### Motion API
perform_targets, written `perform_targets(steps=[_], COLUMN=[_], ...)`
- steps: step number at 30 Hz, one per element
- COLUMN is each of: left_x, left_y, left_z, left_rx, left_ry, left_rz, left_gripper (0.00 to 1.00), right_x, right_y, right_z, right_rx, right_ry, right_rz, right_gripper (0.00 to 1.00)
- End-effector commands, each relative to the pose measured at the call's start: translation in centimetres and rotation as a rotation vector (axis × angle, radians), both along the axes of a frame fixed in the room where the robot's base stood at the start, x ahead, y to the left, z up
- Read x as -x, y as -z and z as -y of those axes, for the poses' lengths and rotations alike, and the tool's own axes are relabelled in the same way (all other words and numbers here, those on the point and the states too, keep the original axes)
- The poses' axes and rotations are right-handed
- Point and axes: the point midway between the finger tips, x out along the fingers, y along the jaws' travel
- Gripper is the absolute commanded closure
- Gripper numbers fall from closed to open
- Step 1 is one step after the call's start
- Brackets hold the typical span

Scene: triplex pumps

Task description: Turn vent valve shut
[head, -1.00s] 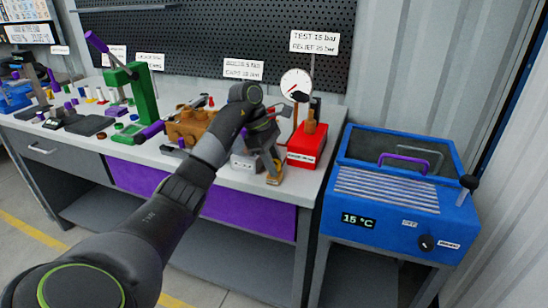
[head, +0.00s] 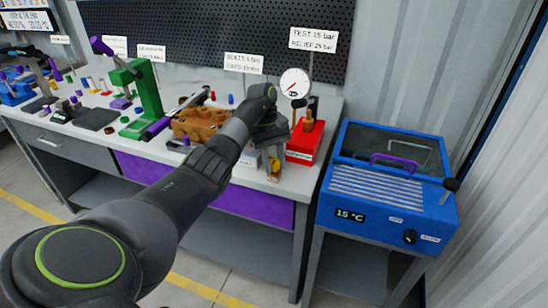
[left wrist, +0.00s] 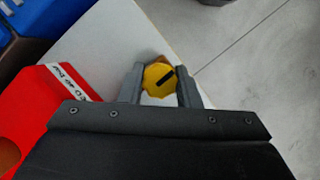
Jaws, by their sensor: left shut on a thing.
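In the head view my left gripper (head: 271,163) is at the bench's front edge, just left of the red test unit (head: 303,148). Only a little yellow shows there between the fingers. The red unit also shows at the left of the wrist view (left wrist: 28,105). The round gauge (head: 295,83) stands above it. My right gripper is not in view.
A brown block with holes (head: 192,122) and a green press (head: 140,98) stand left on the bench. A blue unit reading 15 °C (head: 395,190) stands close on the right. Open floor lies in front of the bench (head: 225,270).

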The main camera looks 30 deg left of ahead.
Motion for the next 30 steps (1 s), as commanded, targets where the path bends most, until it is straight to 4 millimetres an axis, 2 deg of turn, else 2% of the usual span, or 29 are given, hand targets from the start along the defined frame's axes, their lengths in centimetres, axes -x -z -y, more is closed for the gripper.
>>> perform_targets(steps=[18, 19, 23, 30], left_x=[-0.1, -0.1, -0.07, -0.01], left_y=[-0.24, -0.24, -0.2, -0.11], left_z=[-0.01, -0.01, 0.0, 0.0], left_rx=[-0.003, -0.003, -0.002, -0.001], left_ry=[0.042, 0.042, 0.042, 0.041], left_rz=[0.005, 0.005, 0.005, 0.002], left_gripper=[0.93, 0.68, 0.51, 0.48], right_x=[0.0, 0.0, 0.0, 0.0], right_y=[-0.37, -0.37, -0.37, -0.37], right_z=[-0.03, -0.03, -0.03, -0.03], right_rx=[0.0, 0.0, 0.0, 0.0], right_ry=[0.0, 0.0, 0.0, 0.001], right_rz=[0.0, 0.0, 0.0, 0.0], right_gripper=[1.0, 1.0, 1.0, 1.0])
